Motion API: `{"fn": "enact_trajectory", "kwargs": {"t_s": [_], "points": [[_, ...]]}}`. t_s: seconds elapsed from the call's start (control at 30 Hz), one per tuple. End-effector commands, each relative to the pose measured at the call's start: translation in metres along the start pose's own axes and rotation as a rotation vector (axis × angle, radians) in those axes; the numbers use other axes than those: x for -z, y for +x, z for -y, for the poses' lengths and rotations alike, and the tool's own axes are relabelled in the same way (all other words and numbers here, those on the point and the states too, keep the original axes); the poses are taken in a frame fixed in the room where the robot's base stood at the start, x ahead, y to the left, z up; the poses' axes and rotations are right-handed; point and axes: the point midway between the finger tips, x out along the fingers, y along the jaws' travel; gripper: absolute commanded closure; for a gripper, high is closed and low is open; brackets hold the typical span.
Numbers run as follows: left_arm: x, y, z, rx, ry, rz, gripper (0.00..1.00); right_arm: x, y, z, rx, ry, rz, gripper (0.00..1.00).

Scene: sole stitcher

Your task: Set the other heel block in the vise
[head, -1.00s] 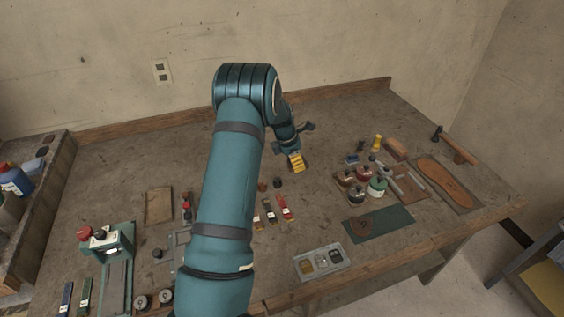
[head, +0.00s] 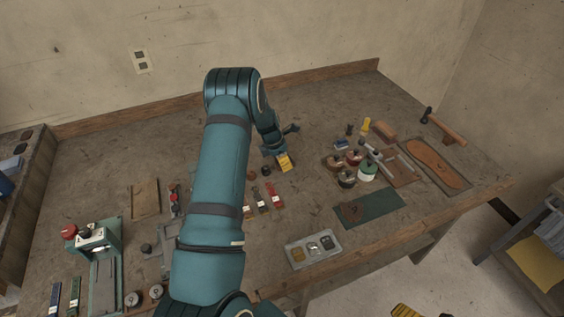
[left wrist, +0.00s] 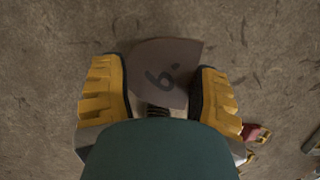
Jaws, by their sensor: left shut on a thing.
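My left gripper (left wrist: 163,95) is shut on a flat brown block (left wrist: 160,68) marked with what reads as a 6, gripped between its yellow fingers. In the head view, the left gripper (head: 284,162) is over the middle of the bench; the block cannot be made out there. A grey metal fixture (head: 163,236), possibly the vise, is at the left, partly hidden behind my left arm. My right gripper (head: 407,311) shows only as a yellow tip at the bottom edge.
A green machine with a red knob (head: 92,238) stands at the left. Jars (head: 367,171), a green mat (head: 369,208) and a grey tray (head: 313,248) are at the right. Red and dark tools (head: 273,194) lie near my left gripper. The back of the bench is mostly clear.

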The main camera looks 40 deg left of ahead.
Motion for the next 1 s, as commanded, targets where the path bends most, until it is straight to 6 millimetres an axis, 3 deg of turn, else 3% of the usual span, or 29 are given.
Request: {"fn": "enact_trajectory", "kwargs": {"t_s": [0.1, 0.47, 0.5, 0.53, 0.87, 1.0], "points": [[0.003, 0.012, 0.0, 0.0, 0.0, 0.0, 0.76, 0.0, 0.001, 0.0, 0.0, 0.0, 0.0, 0.06], [0.004, 0.016, 0.0, 0.0, 0.001, 0.0, 0.76, -0.001, 0.004, -0.001, 0.0, 0.0, 0.0, 0.06], [0.004, 0.015, 0.0, 0.0, 0.001, 0.0, 0.19, 0.0, 0.003, -0.001, -0.001, 0.0, 0.0, 0.06], [0.004, 0.014, 0.0, 0.0, 0.001, 0.0, 0.09, 0.0, 0.003, -0.001, 0.0, 0.0, 0.0, 0.06], [0.004, 0.013, 0.0, 0.0, 0.0, 0.0, 0.09, 0.0, 0.002, -0.001, 0.0, 0.0, 0.0, 0.06], [0.003, 0.003, 0.0, -0.001, 0.0, 0.001, 0.09, 0.0, 0.0, 0.0, 0.0, 0.0, 0.0, 0.06]]}}
